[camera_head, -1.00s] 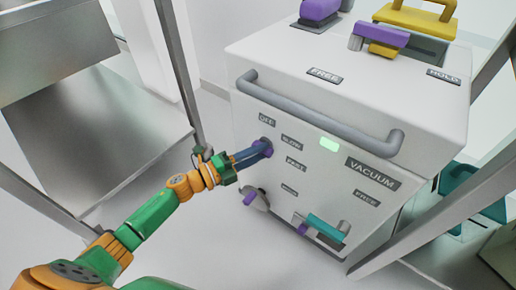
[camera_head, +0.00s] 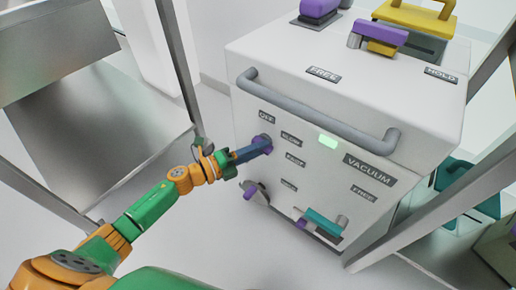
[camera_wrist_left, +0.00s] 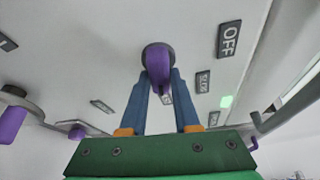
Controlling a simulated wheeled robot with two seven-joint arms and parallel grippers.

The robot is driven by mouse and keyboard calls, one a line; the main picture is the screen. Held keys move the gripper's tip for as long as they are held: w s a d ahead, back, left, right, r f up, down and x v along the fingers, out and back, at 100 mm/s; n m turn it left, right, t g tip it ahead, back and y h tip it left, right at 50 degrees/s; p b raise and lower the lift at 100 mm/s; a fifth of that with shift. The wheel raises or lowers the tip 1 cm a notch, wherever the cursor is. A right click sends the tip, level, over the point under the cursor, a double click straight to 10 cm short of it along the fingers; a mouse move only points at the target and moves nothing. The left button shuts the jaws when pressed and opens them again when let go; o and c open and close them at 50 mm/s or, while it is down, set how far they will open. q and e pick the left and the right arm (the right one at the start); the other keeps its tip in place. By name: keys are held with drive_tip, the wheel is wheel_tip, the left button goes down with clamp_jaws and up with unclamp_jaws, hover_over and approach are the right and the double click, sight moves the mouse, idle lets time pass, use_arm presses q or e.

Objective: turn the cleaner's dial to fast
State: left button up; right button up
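The white vacuum cleaner (camera_head: 320,110) has a purple dial (camera_head: 265,141) on its front, near the labels OFF (camera_head: 267,117), SLOW (camera_head: 291,139) and FAST (camera_head: 295,160). My left gripper (camera_head: 262,147) reaches it from the left. In the left wrist view the purple dial (camera_wrist_left: 158,65) sits between the two blue fingers (camera_wrist_left: 160,82), which lie close against both sides of its grip. The OFF label (camera_wrist_left: 229,39) is at the upper right there and SLOW (camera_wrist_left: 203,81) is right of the dial. I cannot tell which setting the dial points to. My right gripper is not in view.
A grey bar handle (camera_head: 315,112) crosses the front above the dial. A purple lever (camera_head: 254,191) and a teal handle (camera_head: 323,222) are below. A green light (camera_head: 328,142) is lit on the front. Metal shelves (camera_head: 90,120) stand at left, and a metal post (camera_head: 430,225) at right.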

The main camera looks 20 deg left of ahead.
use_arm(q)
drive_tip(key=o, duration=0.4)
drive_tip(key=shift+o, duration=0.2)
drive_tip(key=shift+s+a, duration=0.1)
drive_tip(key=p+v, duration=0.1)
drive_tip(key=v, duration=0.6)
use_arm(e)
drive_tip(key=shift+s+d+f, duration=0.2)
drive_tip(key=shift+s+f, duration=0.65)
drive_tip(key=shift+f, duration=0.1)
